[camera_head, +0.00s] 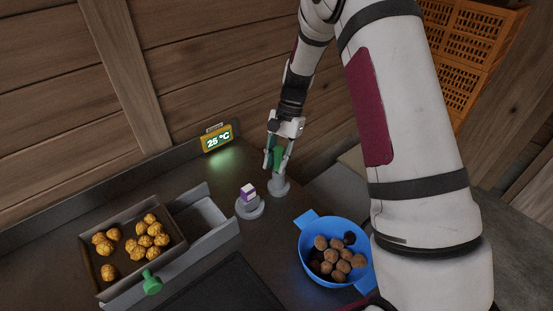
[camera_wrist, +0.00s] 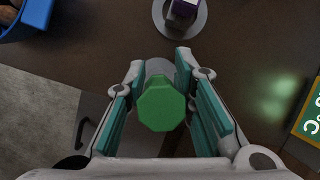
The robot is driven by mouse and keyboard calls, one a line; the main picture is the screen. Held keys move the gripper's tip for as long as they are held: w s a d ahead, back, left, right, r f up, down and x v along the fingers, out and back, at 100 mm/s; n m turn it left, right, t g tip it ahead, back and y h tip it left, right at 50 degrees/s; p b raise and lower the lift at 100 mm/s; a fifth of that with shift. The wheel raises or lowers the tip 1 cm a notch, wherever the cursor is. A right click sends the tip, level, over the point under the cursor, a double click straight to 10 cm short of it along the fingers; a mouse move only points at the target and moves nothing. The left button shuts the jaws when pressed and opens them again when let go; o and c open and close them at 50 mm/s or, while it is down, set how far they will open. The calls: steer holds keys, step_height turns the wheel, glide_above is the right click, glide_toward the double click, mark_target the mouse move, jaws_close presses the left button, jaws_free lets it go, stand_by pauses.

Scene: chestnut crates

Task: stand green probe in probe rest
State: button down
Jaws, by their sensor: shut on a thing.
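The green probe (camera_head: 279,158) is upright between the fingers of my gripper (camera_head: 275,162), which is shut on it. In the wrist view its green eight-sided top (camera_wrist: 161,108) faces the camera between the teal finger pads of my gripper (camera_wrist: 162,88). A grey round probe rest (camera_head: 280,187) stands directly below the probe, and part of a grey disc (camera_wrist: 158,67) shows behind the probe in the wrist view. I cannot tell whether the probe's lower end is inside the rest.
A purple-and-white block (camera_head: 248,191) sits on another round grey stand (camera_head: 250,208), close at left. A blue bowl (camera_head: 308,239) of brown chestnuts stands at front right. A tray (camera_head: 105,240) of yellowish nuts, a green knob (camera_head: 151,283) and a 25 °C display (camera_head: 217,139) are left.

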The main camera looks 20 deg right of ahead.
steer(key=shift+f, duration=0.65)
steer(key=c, duration=1.3)
jaws_free()
steer(key=v, duration=1.2)
steer(key=shift+a+r, duration=0.1)
steer(key=shift+r, duration=0.05)
